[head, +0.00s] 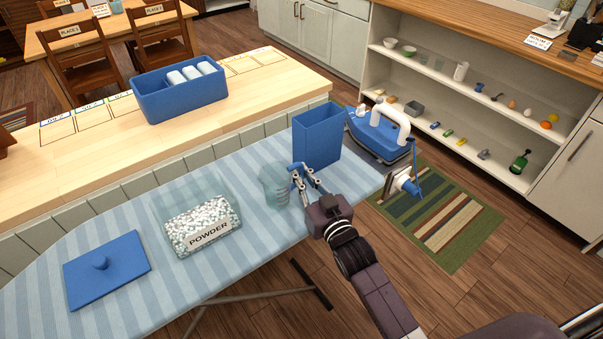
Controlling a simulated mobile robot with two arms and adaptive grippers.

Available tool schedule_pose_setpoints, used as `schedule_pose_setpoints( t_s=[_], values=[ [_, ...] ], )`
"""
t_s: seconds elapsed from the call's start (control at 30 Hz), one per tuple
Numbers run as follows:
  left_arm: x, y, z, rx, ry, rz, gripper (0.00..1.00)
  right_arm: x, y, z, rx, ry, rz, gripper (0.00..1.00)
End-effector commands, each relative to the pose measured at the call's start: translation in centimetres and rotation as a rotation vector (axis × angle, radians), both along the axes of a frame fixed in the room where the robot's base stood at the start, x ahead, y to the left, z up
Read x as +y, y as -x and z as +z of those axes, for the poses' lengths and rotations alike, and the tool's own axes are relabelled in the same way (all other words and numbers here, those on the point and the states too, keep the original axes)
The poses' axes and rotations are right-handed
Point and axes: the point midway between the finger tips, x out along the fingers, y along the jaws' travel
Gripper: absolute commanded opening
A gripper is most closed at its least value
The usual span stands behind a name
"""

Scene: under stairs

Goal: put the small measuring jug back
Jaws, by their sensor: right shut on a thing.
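The small measuring jug (272,186) is clear and pale green, near the middle of the head view, over the striped ironing board. My right gripper (300,176) comes in from the lower right and is shut on the jug at its right side, where the handle is. The jug looks upright; I cannot tell whether its base touches the board. Just left of it stands a clear container (191,190) of white granules labelled POWDER, with its top open. Its blue knobbed lid (125,262) lies on the board further left. My left gripper is not in view.
A tall open blue box (317,138) stands right behind my right gripper. A blue and white iron (378,138) sits at the board's right end. Behind are a wooden counter (222,125) with a blue caddy (180,97) and marked spots, and a shelf unit (440,99) holding several small items.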

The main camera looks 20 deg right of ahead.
Motion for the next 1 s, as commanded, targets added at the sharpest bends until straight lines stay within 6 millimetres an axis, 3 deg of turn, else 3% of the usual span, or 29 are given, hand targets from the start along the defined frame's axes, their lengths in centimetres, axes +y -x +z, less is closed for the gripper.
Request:
schedule_pose_setpoints(
  t_s=[0.37,0.4,0.53,0.87,1.0],
  values=[
    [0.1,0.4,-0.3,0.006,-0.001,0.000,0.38,0.0,0.0,-0.5,-0.001,-0.001,0.000,0.00],
    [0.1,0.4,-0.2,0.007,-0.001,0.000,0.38,0.0,0.0,-0.3,0.000,0.000,0.000,0.13],
    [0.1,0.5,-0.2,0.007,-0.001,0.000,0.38,0.0,0.0,-0.3,0.000,0.000,0.000,0.26],
    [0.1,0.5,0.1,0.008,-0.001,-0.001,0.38,0.0,0.0,0.2,-0.001,0.000,0.000,0.26],
    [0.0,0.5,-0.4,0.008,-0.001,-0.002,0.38,-0.2,1.6,-0.2,0.002,0.000,0.000,0.26]
  ],
)
